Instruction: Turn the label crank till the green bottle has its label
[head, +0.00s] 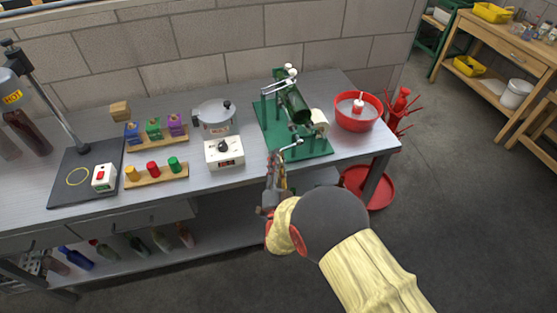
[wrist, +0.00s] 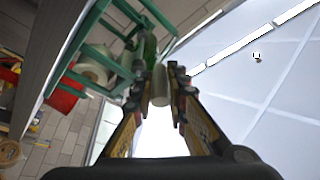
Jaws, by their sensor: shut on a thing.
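The green label machine (head: 268,118) stands at the right end of the steel bench. The green bottle (head: 294,104) lies tilted in it; I can make out no label on the side that shows. A pale label roll (head: 319,117) sits at the machine's right side. The crank (head: 292,146) sticks out at its front. My gripper (head: 275,163) is at the crank, shut on its handle. In the wrist view the pale crank handle (wrist: 160,88) is between the fingertips (wrist: 160,90), and the bottle (wrist: 150,48) shows behind it. The fingers hide part of the handle in the head view.
A red tub (head: 345,121) stands right of the machine. Wooden racks with corks and coloured blocks (head: 155,176) are further left.

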